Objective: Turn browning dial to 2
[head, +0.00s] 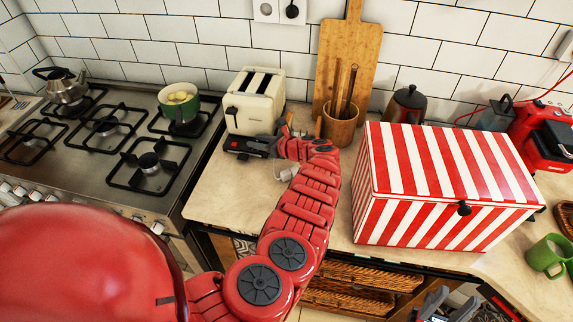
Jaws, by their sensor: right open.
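The cream toaster (256,103) stands on the counter beside the stove, with two slots on top and a dark lever on its left end. The browning dial cannot be made out; the gripper and dark base cover that area. My right gripper (443,303) is open and low at the bottom edge, in front of the counter, far from the toaster.
A wooden utensil pot (339,127) and cutting board (345,62) stand right of the toaster. A red-and-white striped box (445,185) fills the counter's right. The stove (108,135) with a green pot (179,105) lies left. Bare counter (222,185) shows in front of the toaster.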

